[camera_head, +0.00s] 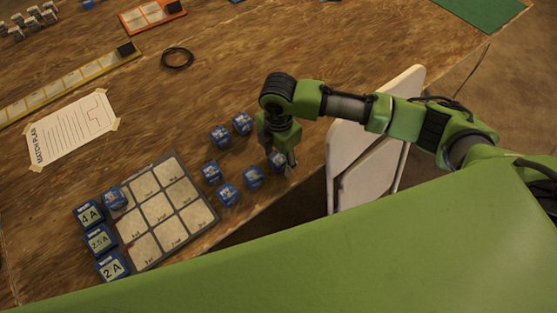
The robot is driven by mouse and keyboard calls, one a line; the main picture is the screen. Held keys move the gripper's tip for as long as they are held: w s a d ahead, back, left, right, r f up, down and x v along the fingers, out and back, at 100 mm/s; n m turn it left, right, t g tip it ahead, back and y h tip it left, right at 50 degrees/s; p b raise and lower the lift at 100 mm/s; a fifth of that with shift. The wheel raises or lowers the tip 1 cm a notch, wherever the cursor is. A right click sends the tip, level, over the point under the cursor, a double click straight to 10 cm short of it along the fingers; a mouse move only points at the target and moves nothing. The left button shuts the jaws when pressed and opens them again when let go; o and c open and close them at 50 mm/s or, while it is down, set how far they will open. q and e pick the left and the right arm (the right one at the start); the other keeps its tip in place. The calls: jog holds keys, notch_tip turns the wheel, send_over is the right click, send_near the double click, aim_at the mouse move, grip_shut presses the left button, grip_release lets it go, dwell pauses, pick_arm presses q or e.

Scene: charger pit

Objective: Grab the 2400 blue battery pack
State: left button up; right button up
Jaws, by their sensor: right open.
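Several blue battery packs stand on the wooden table left of my right gripper, including one at the upper left (219,133), one at the lower left (227,195) and one in the middle (253,177). Their labels are too small to read. My right gripper (289,168) points down at the table edge, with one blue pack (277,161) right at its fingers. The gripper is open; whether the fingers straddle that pack I cannot tell. My left gripper is not in view.
Blue chargers marked 4 A (89,215), 2.5 A (100,240) and 2 A (112,266) line the mat's left side. A match plan sheet (72,130), a black cable loop (177,58) and a yellow tray (70,82) lie farther back. A white folding chair (366,165) stands beside the table.

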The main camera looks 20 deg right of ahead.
jog(key=c, duration=1.3)
jog(key=shift+c, duration=0.2)
jog(key=shift+r, duration=0.15)
